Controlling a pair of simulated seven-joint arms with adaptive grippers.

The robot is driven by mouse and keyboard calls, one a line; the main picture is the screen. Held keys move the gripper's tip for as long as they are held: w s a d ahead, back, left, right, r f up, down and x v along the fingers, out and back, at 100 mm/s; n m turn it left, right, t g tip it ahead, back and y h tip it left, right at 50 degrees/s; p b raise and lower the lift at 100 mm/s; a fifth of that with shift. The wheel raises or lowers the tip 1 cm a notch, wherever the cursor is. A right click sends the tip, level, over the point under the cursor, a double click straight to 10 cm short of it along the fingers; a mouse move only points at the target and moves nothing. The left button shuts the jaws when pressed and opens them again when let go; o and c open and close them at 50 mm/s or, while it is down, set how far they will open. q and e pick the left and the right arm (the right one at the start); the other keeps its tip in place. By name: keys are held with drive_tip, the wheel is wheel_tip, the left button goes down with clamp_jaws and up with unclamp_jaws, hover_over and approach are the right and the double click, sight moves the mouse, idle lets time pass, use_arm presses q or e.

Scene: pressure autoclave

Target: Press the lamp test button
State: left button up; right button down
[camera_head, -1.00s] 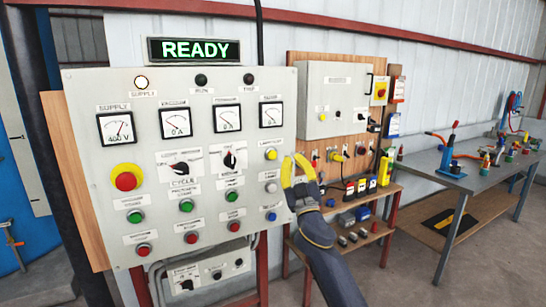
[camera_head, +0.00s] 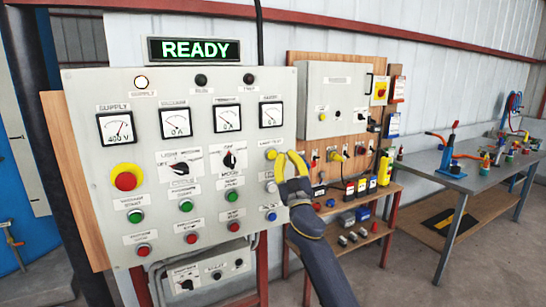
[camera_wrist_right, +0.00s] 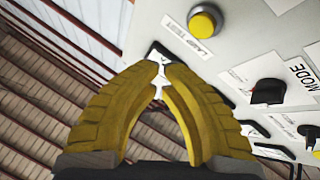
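The lamp test button (camera_head: 271,154) is a round yellow button near the right edge of the grey control panel (camera_head: 150,85). In the right wrist view the yellow button (camera_wrist_right: 203,23) stands above its "LAMP TEST" label, beyond the fingertips. My right gripper (camera_head: 282,154) has yellow fingers and is just right of the button in the head view. Its fingertips (camera_wrist_right: 164,68) are drawn together with nothing held between them. In the wrist view they are clear of the button; I cannot tell the exact distance to the panel. My left gripper is not in view.
A READY display (camera_head: 194,50) tops the panel. A red emergency knob (camera_head: 126,180) and several other buttons and selectors share its face. A wall board with a grey box (camera_head: 335,95) and a shelf stand to the right, with a workbench (camera_head: 465,178) beyond.

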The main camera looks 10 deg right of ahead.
drive_tip(key=shift+w+a, duration=0.2)
drive_tip(key=shift+w, duration=0.6)
drive_tip(key=shift+w+a, duration=0.15)
drive_tip(key=shift+w, duration=0.6)
drive_tip(key=shift+w+a, duration=0.2)
drive_tip(key=shift+w, duration=0.6)
drive_tip(key=shift+w+a, duration=0.2)
drive_tip(key=shift+w, duration=0.7)
idle(0.8)
drive_tip(key=shift+s, duration=0.1)
drive_tip(key=shift+s+d, duration=0.2)
drive_tip(key=shift+s, duration=0.6)
drive_tip(key=shift+s+d, duration=0.2)
drive_tip(key=shift+s, duration=0.6)
drive_tip(key=shift+s+d, duration=0.15)
drive_tip(key=shift+s, duration=0.65)
drive_tip(key=shift+s+d, duration=0.2)
drive_tip(key=shift+s, duration=0.6)
